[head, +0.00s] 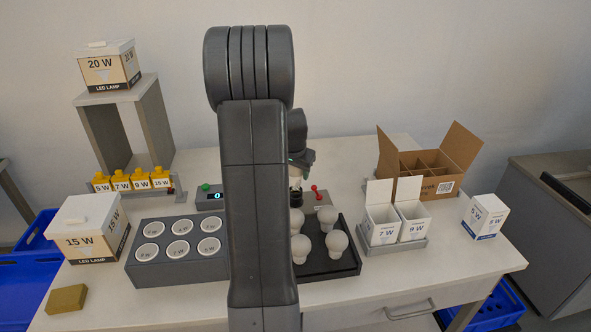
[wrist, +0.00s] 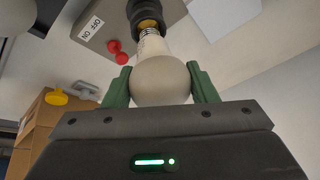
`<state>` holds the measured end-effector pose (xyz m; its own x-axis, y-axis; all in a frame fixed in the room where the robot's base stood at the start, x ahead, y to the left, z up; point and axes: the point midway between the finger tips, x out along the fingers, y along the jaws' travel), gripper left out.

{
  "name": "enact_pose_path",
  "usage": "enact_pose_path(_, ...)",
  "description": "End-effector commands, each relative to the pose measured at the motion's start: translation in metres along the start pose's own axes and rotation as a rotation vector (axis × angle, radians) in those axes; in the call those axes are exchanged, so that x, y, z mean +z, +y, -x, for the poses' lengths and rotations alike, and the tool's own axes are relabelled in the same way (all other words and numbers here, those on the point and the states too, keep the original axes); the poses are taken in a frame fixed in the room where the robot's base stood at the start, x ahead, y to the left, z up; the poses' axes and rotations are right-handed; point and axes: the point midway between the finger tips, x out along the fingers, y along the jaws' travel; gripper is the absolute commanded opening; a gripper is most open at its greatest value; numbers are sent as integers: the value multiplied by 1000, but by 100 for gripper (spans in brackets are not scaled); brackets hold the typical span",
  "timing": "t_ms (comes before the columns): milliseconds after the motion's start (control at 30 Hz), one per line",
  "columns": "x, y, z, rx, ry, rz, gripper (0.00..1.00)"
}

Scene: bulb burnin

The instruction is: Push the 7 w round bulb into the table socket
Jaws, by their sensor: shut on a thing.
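In the wrist view my gripper (wrist: 162,82) has its two green fingers shut on the sides of a white round bulb (wrist: 160,90). The bulb's threaded metal base points at the dark table socket (wrist: 143,9), whose brass inside shows. The base tip is at the socket mouth; I cannot tell whether it touches or has entered. The print on the bulb's neck is too small to read. In the head view my arm hides most of the gripper and the bulb. The black socket (head: 296,199) shows in part just right of the arm.
A red lever (head: 316,191) stands beside the socket on its grey base. A dark tray (head: 345,268) with several bulbs is in front. A grey block with round wells (head: 150,277) is at left. Open 7 W and 9 W boxes (head: 397,230) and a cardboard carton (head: 440,160) are at right.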

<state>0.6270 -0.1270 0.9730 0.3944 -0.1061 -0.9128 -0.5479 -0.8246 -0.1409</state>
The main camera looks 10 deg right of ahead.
Motion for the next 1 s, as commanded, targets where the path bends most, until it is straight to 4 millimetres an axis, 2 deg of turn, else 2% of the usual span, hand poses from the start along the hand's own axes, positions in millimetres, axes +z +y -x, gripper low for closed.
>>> enact_pose_path(633, 8, 3, -19, 0, 0, 0, 30)
enact_pose_path(667, 8, 3, -19, 0, 0, 0, 54)
enact_pose_path(767, 7, 3, -18, 0, 0, 0, 74)
enact_pose_path(800, 7, 3, -18, 0, 0, 0, 78)
enact_pose_path(1000, 8, 3, -18, 0, 0, 0, 78)
